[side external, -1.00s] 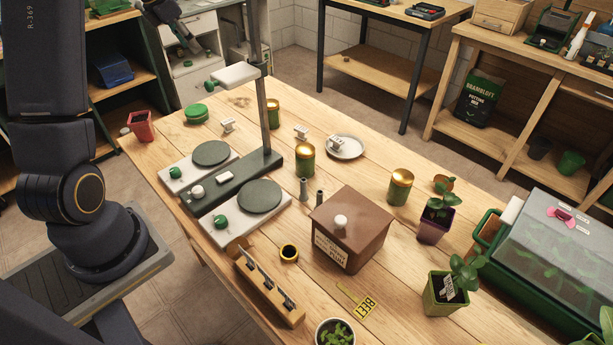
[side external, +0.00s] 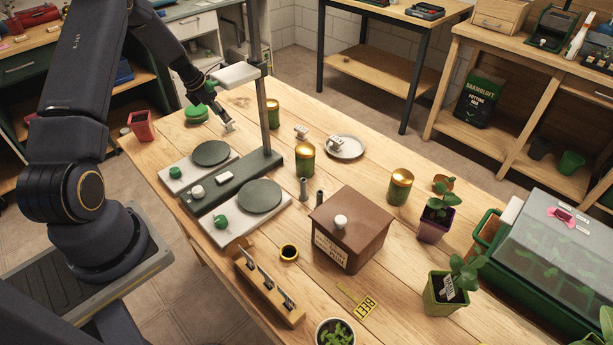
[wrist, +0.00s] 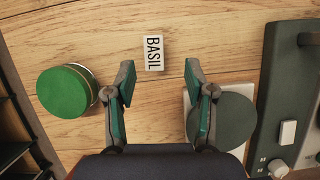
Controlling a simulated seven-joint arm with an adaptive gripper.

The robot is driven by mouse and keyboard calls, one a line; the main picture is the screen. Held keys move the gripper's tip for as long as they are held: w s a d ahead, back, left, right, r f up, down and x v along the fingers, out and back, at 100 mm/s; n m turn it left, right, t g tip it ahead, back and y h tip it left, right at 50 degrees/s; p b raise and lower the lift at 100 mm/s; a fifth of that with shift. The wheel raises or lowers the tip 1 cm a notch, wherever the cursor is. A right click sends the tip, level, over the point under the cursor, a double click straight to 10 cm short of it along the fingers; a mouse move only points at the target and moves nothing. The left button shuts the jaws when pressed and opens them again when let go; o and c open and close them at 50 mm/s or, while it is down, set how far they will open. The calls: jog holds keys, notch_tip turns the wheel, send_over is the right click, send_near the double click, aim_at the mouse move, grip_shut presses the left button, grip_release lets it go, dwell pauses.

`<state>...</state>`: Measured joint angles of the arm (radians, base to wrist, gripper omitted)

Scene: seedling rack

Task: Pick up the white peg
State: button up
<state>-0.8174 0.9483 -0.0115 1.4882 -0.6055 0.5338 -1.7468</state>
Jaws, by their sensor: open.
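A small white block-like piece lettered BASIL (wrist: 154,54) lies on the wooden table; it also shows at the back left in the side view (side external: 229,127). It may be the white peg, but similar white pieces stand to its right (side external: 301,131) and on a pale plate (side external: 334,142), so I cannot tell which is meant. My gripper (wrist: 159,82) is open and empty. In the wrist view its two fingers are spread, with the BASIL piece just beyond and between their tips. In the side view my gripper is close above that piece, near the green-lidded tin.
A green-lidded round tin (wrist: 66,91) is left of my fingers. A dark round pad (wrist: 235,122) and a dark stand base (wrist: 267,140) are at right. The stand's upright post (side external: 264,100) and white head (side external: 236,75) rise close to my arm.

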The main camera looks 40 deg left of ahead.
aim_at(229, 126)
jog(key=x, duration=0.5)
jog(key=shift+w+a+f, duration=0.15)
jog(key=shift+a+f, duration=0.05)
jog(key=shift+a, duration=0.15)
grip_shut()
